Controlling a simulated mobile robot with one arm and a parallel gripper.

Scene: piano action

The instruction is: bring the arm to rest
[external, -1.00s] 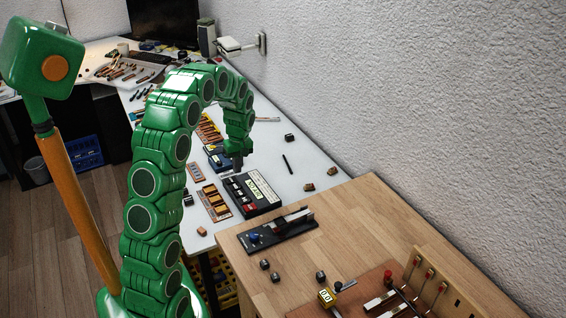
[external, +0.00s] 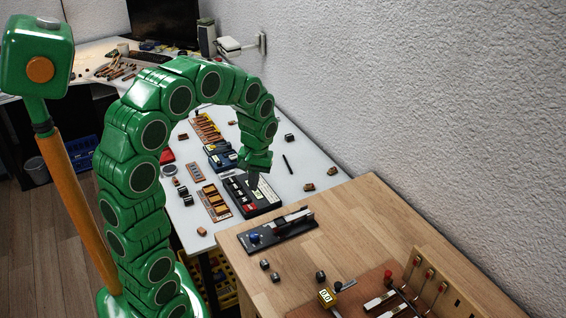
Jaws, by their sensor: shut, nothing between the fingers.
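My green arm rises from the lower left and arches over the white table (external: 310,168). My gripper (external: 252,186) points down at the end of the arm, over the back part of a black box-like device (external: 262,203) with a pale label and a red part. The fingers are small and dark in this view. They look closed, with nothing visible between them. I cannot tell whether the tips touch the device.
Wooden-part trays (external: 214,201) lie left of the device. A black pen (external: 287,164) lies behind it. A white wall bounds the right.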

